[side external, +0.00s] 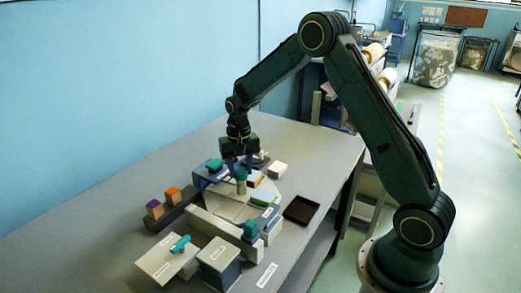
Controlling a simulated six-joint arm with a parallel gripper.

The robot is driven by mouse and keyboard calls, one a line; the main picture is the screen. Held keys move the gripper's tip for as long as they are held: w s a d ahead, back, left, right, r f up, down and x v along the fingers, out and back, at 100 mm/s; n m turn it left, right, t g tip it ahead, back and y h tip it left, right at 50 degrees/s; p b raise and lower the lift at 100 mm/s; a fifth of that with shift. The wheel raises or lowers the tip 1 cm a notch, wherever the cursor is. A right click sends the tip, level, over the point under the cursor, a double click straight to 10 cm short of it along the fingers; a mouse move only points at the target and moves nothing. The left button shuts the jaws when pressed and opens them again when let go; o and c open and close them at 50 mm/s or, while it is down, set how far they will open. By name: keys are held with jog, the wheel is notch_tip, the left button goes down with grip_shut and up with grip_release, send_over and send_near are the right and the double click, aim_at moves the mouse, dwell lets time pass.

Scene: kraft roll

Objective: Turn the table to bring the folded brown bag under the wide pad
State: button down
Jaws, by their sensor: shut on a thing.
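The round pale table (232,208) lies in the middle of the station, with dividing lines on its top. My gripper (240,166) is above it, pointing down and shut on a teal-topped post (241,175) that stands near its middle. A small tan-brown piece (256,180) lies on the table's far right part, partly hidden by the gripper; it may be the folded brown bag. A green flat piece (265,198) lies at the right. Teal-handled units stand at the back left (214,165) and at the front (250,230); I cannot tell which bears the wide pad.
An orange-topped block (172,195) and a purple-topped block (154,209) stand in a dark rack at the left. A labelled grey box (219,262) and a plate with a teal handle (168,258) are in front. A black tray (301,210) lies right.

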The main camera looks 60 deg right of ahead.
jog(key=shift+n, duration=4.1)
jog(key=shift+r+n, duration=0.1)
jog(key=shift+n, duration=3.9)
jog(key=c, duration=0.9)
grip_release()
jog(key=shift+o, duration=0.2)
